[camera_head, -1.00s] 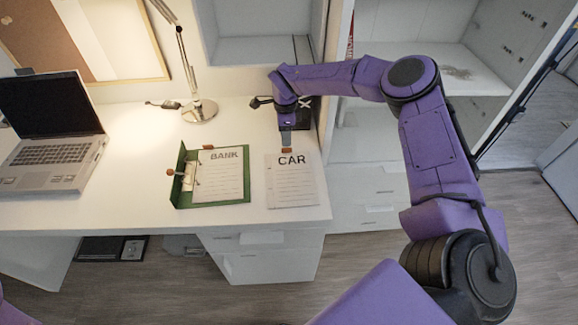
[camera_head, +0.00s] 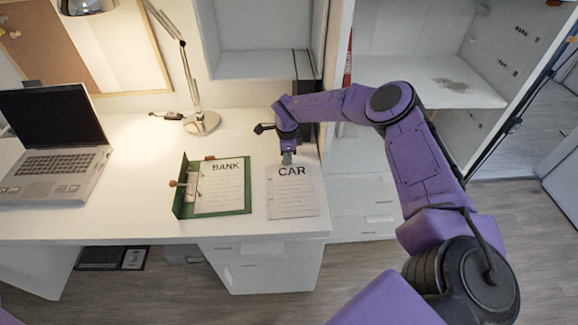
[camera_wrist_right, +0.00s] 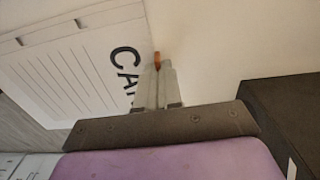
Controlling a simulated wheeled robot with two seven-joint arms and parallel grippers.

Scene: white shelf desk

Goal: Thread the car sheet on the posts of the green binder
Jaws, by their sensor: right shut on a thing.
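The white car sheet (camera_head: 292,200) lies on the desk just right of the green binder, apart from it, headed "CAR". In the right wrist view the car sheet (camera_wrist_right: 70,70) shows two dark slots along one edge. My right gripper (camera_head: 287,158) is at the sheet's top edge, its fingers pointing down. It is shut on the sheet's orange tab, which shows between the fingertips in the wrist view (camera_wrist_right: 157,61). The green binder (camera_head: 180,203) lies open with a "BANK" sheet (camera_head: 222,190) in it. Its metal posts (camera_head: 192,185) are at its left side. My left gripper is out of view.
A laptop (camera_head: 55,150) stands at the left and a desk lamp (camera_head: 201,122) behind the binder. A dark upright object (camera_head: 303,66) and the shelf's side wall are close behind and right of my right gripper. The desk's front edge is just below the sheets.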

